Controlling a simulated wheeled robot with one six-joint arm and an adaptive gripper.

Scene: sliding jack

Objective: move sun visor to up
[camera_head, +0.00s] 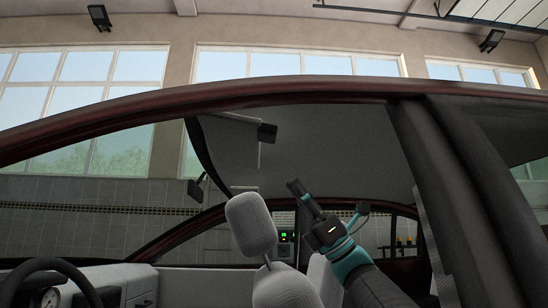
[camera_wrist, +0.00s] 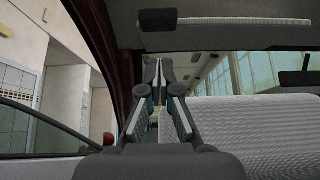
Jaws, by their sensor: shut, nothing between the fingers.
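The sun visor shows in the head view as a thin light panel (camera_head: 260,156) below the roof lining, seen nearly edge-on and hanging down. A dark block (camera_head: 267,132) is at its top. In the wrist view its light strip (camera_wrist: 260,22) runs along the top, with what looks like the same dark block (camera_wrist: 158,20) at its left end. My gripper (camera_head: 293,186) is shut and empty, inside the cabin, below and right of the visor in the head view and apart from it. The wrist view shows its fingers (camera_wrist: 160,66) together, below the dark block.
A light seat with headrest (camera_head: 251,222) stands in front of my arm. The steering wheel (camera_head: 50,280) and dashboard are at lower left. The car's roof rail (camera_head: 300,93) and pillar (camera_head: 440,180) border the opening. A dark mirror (camera_wrist: 300,78) is at the right of the wrist view.

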